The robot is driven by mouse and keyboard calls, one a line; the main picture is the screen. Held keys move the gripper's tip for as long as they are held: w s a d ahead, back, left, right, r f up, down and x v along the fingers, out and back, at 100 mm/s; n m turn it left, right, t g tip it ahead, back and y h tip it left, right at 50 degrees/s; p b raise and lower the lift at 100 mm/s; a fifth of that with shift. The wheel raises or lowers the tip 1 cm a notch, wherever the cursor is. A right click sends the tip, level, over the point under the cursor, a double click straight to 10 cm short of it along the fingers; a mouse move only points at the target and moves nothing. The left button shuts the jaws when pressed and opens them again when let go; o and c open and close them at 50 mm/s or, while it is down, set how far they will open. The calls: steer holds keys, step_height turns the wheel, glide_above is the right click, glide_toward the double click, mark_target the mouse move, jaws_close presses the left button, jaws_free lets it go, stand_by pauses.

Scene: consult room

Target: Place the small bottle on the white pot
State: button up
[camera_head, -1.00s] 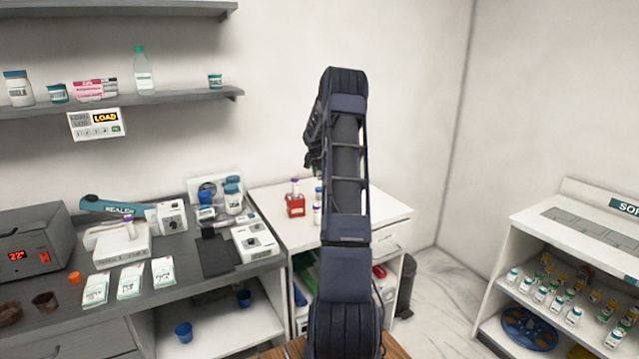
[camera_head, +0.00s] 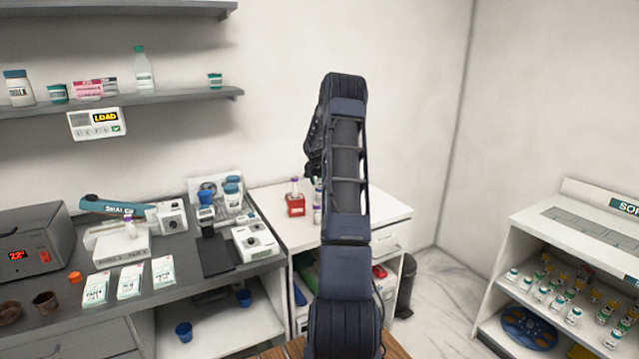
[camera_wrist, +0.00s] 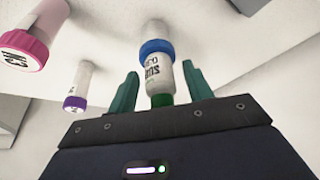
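A small white bottle (camera_wrist: 160,77) with a green cap is in the wrist view, cap towards me. It sits between the two green fingers of my gripper (camera_wrist: 160,88), with a narrow gap showing on each side. The gripper looks open around it. White pots with blue lids (camera_head: 232,203) stand at the back right of the grey bench. Another white pot with a dark lid (camera_head: 18,90) is on the wall shelf. I cannot tell which pot is meant.
Close by are a blue-capped tube (camera_wrist: 157,47), a purple-capped tube (camera_wrist: 75,101) and a pink-capped tube (camera_wrist: 27,48). Devices and packets crowd the bench; the cabinet's right side is clear.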

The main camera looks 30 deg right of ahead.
steer(key=v, duration=1.2)
steer(key=s+a+r+n, duration=0.2)
steer(key=s+a+r, duration=0.6)
steer(key=s+a, duration=0.25)
steer(key=s+a+r+n, duration=0.2)
steer(key=s+a+r, duration=0.6)
steer(key=s+a, duration=0.25)
steer(key=s+a+f+n+y, duration=0.1)
steer(key=s+a, duration=0.3)
steer(key=s, duration=0.6)
steer(key=s+a+f+n+t+y, duration=0.1)
steer(key=s+a+n, duration=0.1)
steer(key=s, duration=0.8)
steer(key=s+a+f+n+y, duration=0.1)
steer(key=s+a, duration=0.4)
steer(key=s, duration=0.5)
steer(key=shift+a+f+n, duration=0.3)
steer(key=shift+f+n, duration=0.2)
steer(key=shift+f, duration=0.1)
